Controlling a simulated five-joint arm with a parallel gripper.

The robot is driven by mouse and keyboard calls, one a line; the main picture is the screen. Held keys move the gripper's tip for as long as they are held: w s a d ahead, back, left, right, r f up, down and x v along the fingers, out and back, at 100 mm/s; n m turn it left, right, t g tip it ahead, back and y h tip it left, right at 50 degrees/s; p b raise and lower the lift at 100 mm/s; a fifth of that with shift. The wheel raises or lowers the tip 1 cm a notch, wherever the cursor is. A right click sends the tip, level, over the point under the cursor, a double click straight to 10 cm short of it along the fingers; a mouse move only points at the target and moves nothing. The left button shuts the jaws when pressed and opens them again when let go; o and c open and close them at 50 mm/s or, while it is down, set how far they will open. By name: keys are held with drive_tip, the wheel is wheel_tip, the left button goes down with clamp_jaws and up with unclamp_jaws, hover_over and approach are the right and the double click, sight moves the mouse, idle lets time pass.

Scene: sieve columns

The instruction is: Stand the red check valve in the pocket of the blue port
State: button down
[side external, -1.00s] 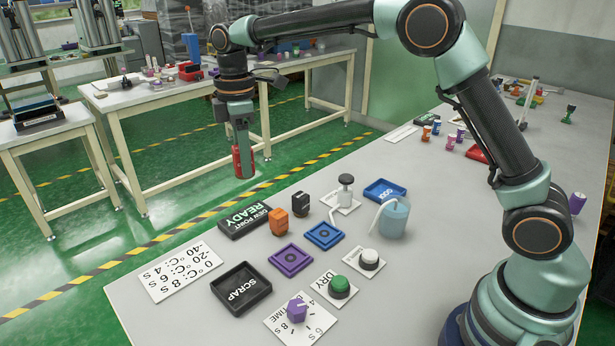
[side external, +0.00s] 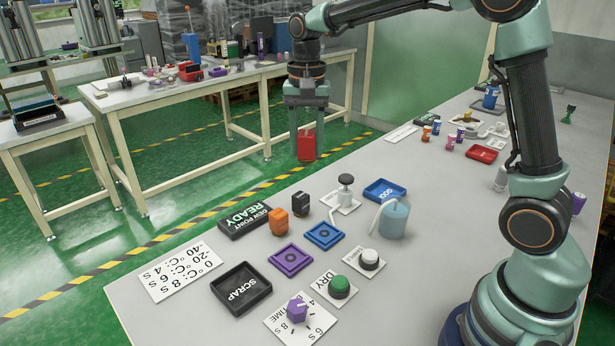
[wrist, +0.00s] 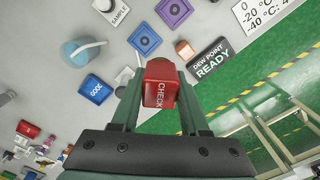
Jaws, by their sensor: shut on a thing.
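The red check valve (side external: 306,143) is held between the fingers of my gripper (side external: 307,130), which is shut on it and hangs in the air past the far edge of the table. In the wrist view the valve (wrist: 160,88) shows lettering reading "CHECK" on its side. The blue port (side external: 324,236) lies flat on the table, a square plate with a ringed pocket at its middle; nothing stands in it. It also shows in the wrist view (wrist: 144,40), apart from the valve.
A purple port (side external: 291,260) lies beside the blue one. Orange (side external: 278,222) and black (side external: 300,205) blocks stand behind. A sampling pump (side external: 345,190), blue GOOD tray (side external: 385,190), pale blue bottle (side external: 393,220), black SCRAP tray (side external: 241,289) and green button (side external: 339,287) surround the ports.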

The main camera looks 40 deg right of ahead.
sight(324, 233)
drive_tip(key=s+d+m, duration=0.3)
drive_tip(key=m, duration=0.5)
wheel_tip(324, 233, down, 20)
drive_tip(key=shift+w+d+f, duration=0.1)
idle(0.3)
drive_tip(key=shift+c, duration=2.1)
unclamp_jaws()
drive_tip(key=shift+f, duration=0.1)
